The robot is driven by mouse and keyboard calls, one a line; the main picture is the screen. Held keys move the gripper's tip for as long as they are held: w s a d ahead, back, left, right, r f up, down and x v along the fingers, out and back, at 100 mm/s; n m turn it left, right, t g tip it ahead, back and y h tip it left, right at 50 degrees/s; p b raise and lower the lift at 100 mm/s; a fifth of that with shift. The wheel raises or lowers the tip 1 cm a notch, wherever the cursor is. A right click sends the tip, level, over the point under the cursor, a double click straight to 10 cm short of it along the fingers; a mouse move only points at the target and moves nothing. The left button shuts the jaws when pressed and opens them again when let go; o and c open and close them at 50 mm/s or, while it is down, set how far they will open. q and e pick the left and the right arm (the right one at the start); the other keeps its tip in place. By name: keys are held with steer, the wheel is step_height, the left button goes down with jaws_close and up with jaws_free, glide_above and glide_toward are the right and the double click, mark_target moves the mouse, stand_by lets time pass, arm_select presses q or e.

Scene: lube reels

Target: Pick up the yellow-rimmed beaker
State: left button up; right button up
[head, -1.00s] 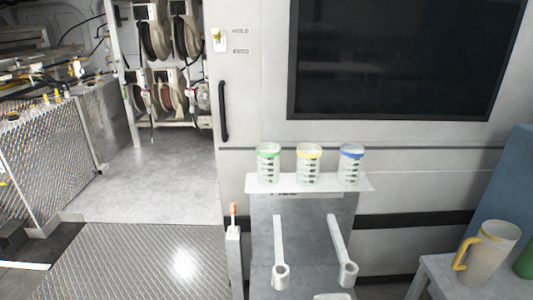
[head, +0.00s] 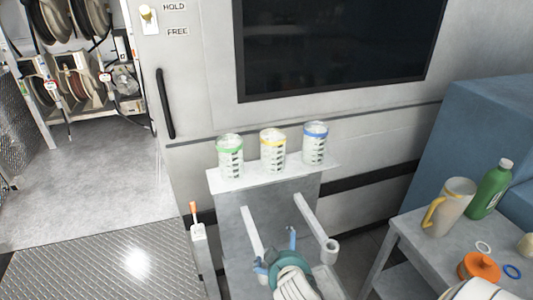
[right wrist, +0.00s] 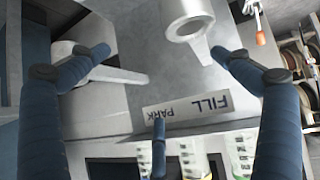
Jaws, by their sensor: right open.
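The yellow-rimmed beaker (head: 273,151) is a clear cup with dark marks. It stands upright on a white shelf (head: 325,172), between the green-rimmed beaker (head: 230,157) and the blue-rimmed beaker (head: 315,144). My right gripper (head: 276,252) is low in front of the shelf, below and apart from the beakers. Its blue fingers are spread and empty.
Two pale arms with ring ends, one ring (head: 330,247) visible, project below the shelf near my right gripper. A wall panel rises behind the shelf.

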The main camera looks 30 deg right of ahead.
steer(key=w+d+r+m+t+h, duration=0.25)
steer(key=w+d+r, duration=0.25)
steer(key=w+r, duration=0.4)
steer(key=t+h, duration=0.2)
steer(key=t, duration=0.2)
glide_toward(276, 156)
steer(key=x, duration=0.3)
steer(key=shift+m+g, duration=0.25)
steer(key=shift+m, duration=0.2)
steer(key=p+x, duration=0.2)
steer(key=x, duration=0.3)
steer(key=shift+w, duration=0.2)
steer(key=x, duration=0.1)
steer(key=p+x, duration=0.1)
steer(key=x, duration=0.1)
steer(key=p+x, duration=0.1)
steer(key=shift+w+d+r, duration=0.15)
steer(key=shift+d+r, duration=0.15)
steer(key=shift+d, duration=0.2)
steer(key=shift+w+d+f, duration=0.2)
steer(key=shift+w+d, duration=0.05)
steer(key=shift+w, duration=0.15)
arm_select(q)
steer(key=r, duration=0.2)
steer(key=s+r, duration=0.1)
steer(key=r, duration=0.1)
arm_select(e)
steer(key=shift+s+a+r, duration=0.1)
